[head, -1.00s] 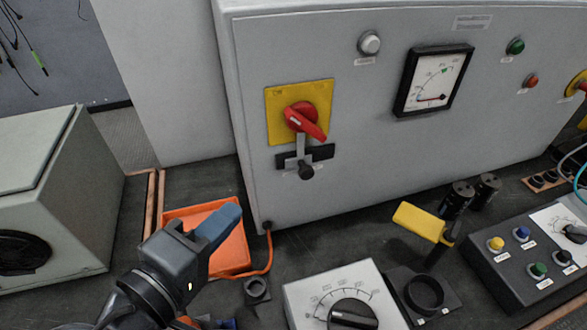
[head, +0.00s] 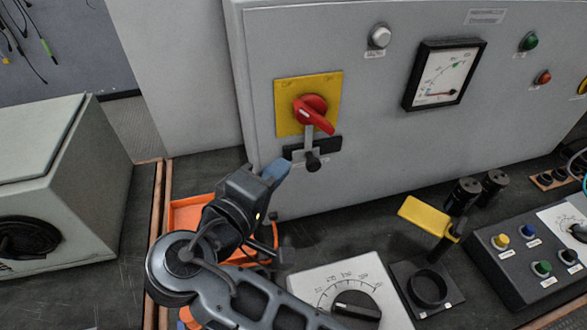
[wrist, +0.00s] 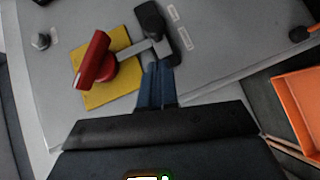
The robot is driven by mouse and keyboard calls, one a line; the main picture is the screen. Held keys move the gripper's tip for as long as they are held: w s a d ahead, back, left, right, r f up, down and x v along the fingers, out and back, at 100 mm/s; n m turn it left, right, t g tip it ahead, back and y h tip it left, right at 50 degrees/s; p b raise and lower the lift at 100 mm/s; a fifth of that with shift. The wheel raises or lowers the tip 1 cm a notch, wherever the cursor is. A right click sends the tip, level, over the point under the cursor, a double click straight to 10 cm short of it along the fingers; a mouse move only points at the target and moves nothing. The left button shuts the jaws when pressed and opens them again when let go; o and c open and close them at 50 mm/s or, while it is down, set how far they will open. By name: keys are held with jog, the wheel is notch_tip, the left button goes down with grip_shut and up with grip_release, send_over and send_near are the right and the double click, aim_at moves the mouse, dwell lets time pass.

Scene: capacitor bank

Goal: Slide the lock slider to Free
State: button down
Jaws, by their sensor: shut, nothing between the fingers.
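The lock slider (head: 313,160) is a dark knob on a grey tab, set on a dark plate (head: 327,145) just below the red rotary handle (head: 313,112) on its yellow plate (head: 284,92). The slider's tab reaches up to the handle. In the wrist view the slider knob (wrist: 149,20) lies just beyond the fingertips. My gripper (head: 279,169) is shut and empty, its blue fingers to the left of the knob in the head view. In the wrist view the fingertips (wrist: 158,70) are close to the tab; I cannot tell whether they touch. The small labels are unreadable.
An orange tray (head: 185,215) lies on the bench below my arm. The grey cabinet face (head: 380,170) is clear right of the slider.

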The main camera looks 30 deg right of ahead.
aim_at(319, 163)
jog(key=shift+s+d+f, duration=0.2)
jog(key=shift+s+d, duration=0.1)
jog(key=shift+d, duration=0.4)
jog(key=shift+s+d+f, duration=0.2)
jog(key=shift+s+d, duration=0.05)
jog(key=shift+d, duration=0.45)
jog(key=shift+s+d+p, duration=0.3)
jog(key=shift+d+p, duration=0.05)
jog(key=shift+d, duration=0.5)
jog(key=shift+s+d+p, duration=0.25)
jog(key=shift+d+p, duration=0.05)
jog(key=shift+d, duration=0.55)
jog(key=shift+r, duration=0.1)
